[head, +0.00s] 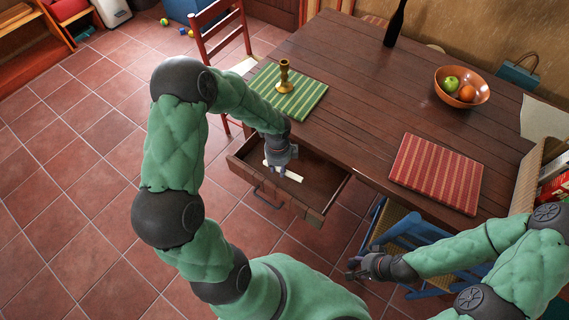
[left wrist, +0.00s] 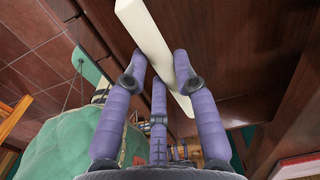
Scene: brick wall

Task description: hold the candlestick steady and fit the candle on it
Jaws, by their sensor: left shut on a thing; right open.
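A brass candlestick (head: 284,75) stands upright on the green striped placemat (head: 302,99) on the table, with nothing on top of it. The white candle (head: 291,175) is at the open drawer (head: 316,187) below the table's front edge. My left gripper (head: 280,165) is at the drawer, shut on the candle, partly hiding it. In the left wrist view the candle (left wrist: 150,45) runs slanting between the purple fingers. My right gripper (head: 357,268) is open and empty, low in front of the table near the blue chair.
A red striped placemat (head: 436,173), a fruit bowl (head: 462,99) and a dark bottle (head: 395,24) are on the table (head: 355,100). A red chair (head: 221,40) stands at its left, a blue chair (head: 408,232) in front. The table's middle is clear.

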